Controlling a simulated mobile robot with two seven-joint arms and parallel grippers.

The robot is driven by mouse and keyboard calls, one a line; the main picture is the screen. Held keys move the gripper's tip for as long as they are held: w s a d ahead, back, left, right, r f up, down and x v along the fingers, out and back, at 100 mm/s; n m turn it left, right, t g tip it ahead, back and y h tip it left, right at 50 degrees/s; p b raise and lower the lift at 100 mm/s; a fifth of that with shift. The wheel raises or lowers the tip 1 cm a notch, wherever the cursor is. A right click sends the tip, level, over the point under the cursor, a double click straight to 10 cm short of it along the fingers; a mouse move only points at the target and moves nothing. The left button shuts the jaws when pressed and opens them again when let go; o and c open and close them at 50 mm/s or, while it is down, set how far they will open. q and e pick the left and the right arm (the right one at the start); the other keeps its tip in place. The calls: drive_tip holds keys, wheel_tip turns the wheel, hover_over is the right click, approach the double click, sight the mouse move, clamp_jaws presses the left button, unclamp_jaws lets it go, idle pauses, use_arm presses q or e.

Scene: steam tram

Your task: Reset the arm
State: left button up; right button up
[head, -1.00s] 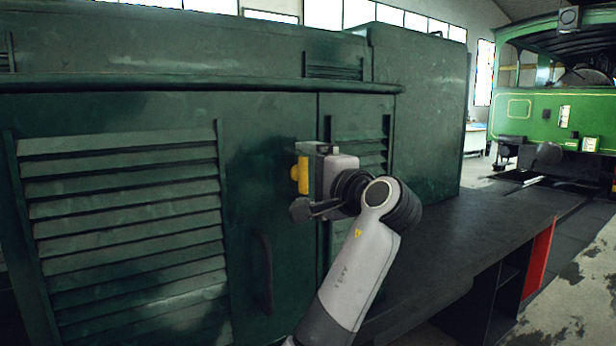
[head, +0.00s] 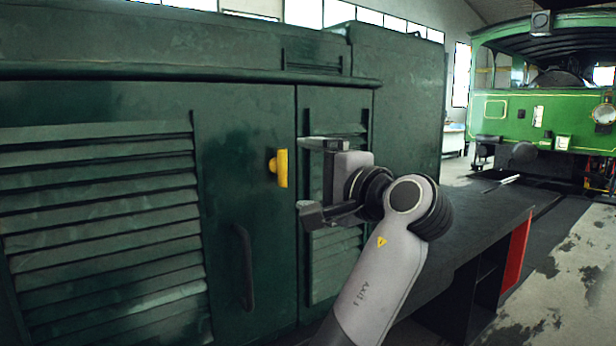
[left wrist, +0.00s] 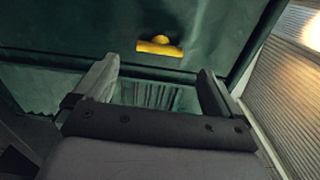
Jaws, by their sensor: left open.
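My left gripper (head: 312,180) is open and empty in front of the dark green cabinet. Its two fingers point left, and it also shows in the left wrist view (left wrist: 158,88) with the fingers wide apart. A yellow handle (head: 281,168) is fixed to the cabinet door (head: 235,130), just left of the fingertips and apart from them. The handle also shows in the left wrist view (left wrist: 160,47), beyond the fingertips, with nothing gripping it. My right gripper is in neither view.
The door has a dark vertical grab bar (head: 244,266). A louvred panel (head: 100,220) lies to the left. A dark ledge (head: 480,225) runs along the right, with an open compartment below. A green tram (head: 545,115) stands at the back right.

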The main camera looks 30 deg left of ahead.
use_arm(q)
drive_tip(key=w+f+m+t+h, duration=0.2)
drive_tip(key=w+f+h, duration=0.1)
drive_tip(key=f, duration=0.6)
drive_tip(key=w+f+m+t+h, duration=0.2)
drive_tip(key=f, duration=0.8)
drive_tip(key=s+d+f+t+h, duration=0.1)
drive_tip(key=s+f+h, duration=0.15)
drive_tip(key=f, duration=0.65)
drive_tip(key=s+d+f+h, duration=0.1)
drive_tip(key=d+f+h, duration=0.15)
drive_tip(key=f, duration=0.65)
drive_tip(key=s+d+f+n+h, duration=0.15)
drive_tip(key=s+f+h, duration=0.35)
drive_tip(key=s+f, duration=0.6)
drive_tip(key=s+d+f+n+h, duration=0.1)
drive_tip(key=s+f+n+h, duration=0.1)
drive_tip(key=s, duration=0.5)
drive_tip(key=s+d+f+n+g+h, duration=0.1)
drive_tip(key=s+f+n, duration=0.2)
drive_tip(key=s+f, duration=0.2)
drive_tip(key=shift+s+d+h, duration=0.3)
drive_tip(key=shift+s+h, duration=0.1)
drive_tip(key=shift+s, duration=0.55)
